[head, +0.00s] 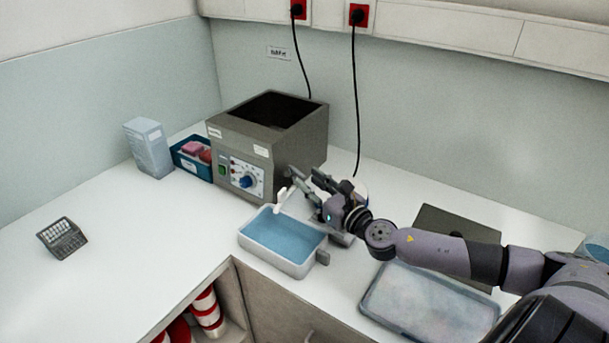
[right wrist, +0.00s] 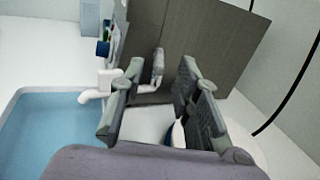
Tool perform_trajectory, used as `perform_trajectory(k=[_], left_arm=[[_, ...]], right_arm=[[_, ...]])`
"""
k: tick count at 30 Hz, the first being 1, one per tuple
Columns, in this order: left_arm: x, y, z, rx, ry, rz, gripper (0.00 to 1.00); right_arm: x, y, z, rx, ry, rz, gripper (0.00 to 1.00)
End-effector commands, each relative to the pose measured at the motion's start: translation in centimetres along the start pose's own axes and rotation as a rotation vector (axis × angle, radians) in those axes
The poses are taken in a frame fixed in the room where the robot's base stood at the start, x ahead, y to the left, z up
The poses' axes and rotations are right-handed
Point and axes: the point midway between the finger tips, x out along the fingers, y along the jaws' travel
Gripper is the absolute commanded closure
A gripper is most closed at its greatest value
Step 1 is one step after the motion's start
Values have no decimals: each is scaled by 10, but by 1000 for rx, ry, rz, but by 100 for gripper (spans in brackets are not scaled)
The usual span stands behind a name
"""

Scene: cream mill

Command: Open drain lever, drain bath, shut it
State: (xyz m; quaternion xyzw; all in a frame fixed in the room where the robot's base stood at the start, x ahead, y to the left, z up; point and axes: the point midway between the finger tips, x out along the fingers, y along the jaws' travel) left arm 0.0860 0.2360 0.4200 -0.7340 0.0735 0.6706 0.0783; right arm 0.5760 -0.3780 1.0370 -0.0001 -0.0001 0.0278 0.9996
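The grey box-shaped bath (head: 310,150) stands at the back with its dark top open; its side fills the back of the right wrist view (right wrist: 190,35). A white drain spout (right wrist: 98,92) juts from its lower side over a tray with a blue interior (head: 280,236). The drain lever (right wrist: 157,66), a grey handle on a white stem, stands upright beside the spout. My right gripper (head: 304,180) is at the bath's side. Its fingers are apart, with the lever seen between them in the right wrist view; contact cannot be told. My left gripper is out of view.
A blue bin (head: 184,160) and pale carton (head: 149,148) stand left of the bath. A calculator (head: 62,238) lies at far left. A clear shallow tray (head: 428,308) and dark flat plate (head: 458,226) are under my right arm. Black cables hang behind. The left counter is mostly free.

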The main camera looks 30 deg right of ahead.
Motion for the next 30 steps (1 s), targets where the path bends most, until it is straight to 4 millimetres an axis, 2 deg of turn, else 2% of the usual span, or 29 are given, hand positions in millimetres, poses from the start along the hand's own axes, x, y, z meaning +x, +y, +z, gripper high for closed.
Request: perform_trajectory(k=[3,9,20,30], left_arm=[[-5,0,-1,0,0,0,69],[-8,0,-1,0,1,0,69],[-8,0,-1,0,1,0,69],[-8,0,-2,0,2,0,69]], right_arm=[[14,-1,2,2,-3,-4,70],[27,0,1,2,-1,-1,70],[30,0,0,0,1,0,70],[30,0,0,0,1,0,92]])
